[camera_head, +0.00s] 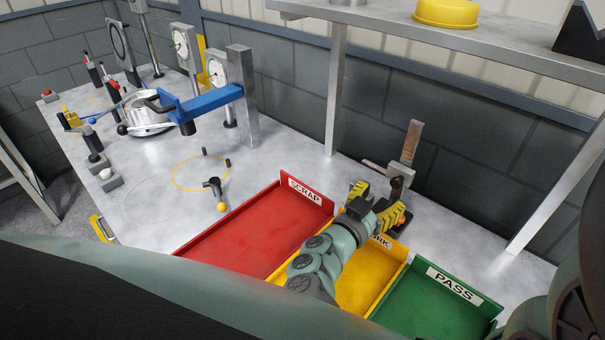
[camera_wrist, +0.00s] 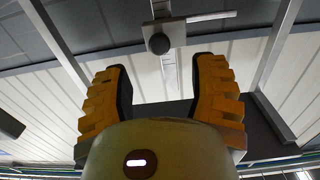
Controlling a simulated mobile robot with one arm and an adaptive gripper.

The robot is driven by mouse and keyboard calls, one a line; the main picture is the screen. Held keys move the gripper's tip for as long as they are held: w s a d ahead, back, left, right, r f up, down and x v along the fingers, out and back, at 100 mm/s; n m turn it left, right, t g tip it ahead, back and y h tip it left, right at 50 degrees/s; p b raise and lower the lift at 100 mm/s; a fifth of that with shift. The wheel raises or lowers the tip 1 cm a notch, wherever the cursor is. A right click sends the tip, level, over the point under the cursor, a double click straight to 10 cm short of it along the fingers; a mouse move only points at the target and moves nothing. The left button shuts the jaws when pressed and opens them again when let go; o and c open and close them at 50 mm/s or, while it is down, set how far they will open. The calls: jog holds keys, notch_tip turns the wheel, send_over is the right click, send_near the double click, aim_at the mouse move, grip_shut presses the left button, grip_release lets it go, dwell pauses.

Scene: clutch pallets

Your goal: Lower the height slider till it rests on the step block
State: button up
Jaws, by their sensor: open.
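The height gauge stands behind the trays at the right, with an upright metal column (camera_head: 411,142). Its slider (camera_head: 396,184) has a dark round knob and sits partway up the column. In the wrist view the slider's knob (camera_wrist: 159,43) shows beyond the fingertips, with a thin arm (camera_wrist: 212,16) reaching right. My gripper (camera_head: 377,203) is open, its yellow fingers spread in front of the gauge, apart from the knob. In the wrist view my gripper (camera_wrist: 165,72) holds nothing between its fingers. I cannot make out the step block; my gripper hides part of the gauge's base.
A red SCRAP tray (camera_head: 248,237), a yellow tray (camera_head: 385,267) and a green PASS tray (camera_head: 437,302) line the front. A shelf (camera_head: 480,45) with a post (camera_head: 335,90) stands behind. A blue arm (camera_head: 208,103) and dial gauges are at left. Bench right of the gauge is clear.

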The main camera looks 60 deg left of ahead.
aim_at(395, 184)
jog(key=p+x, duration=0.1)
jog(key=x, duration=0.6)
jog(key=shift+w, duration=0.3)
jog(key=shift+c, duration=0.2)
grip_shut()
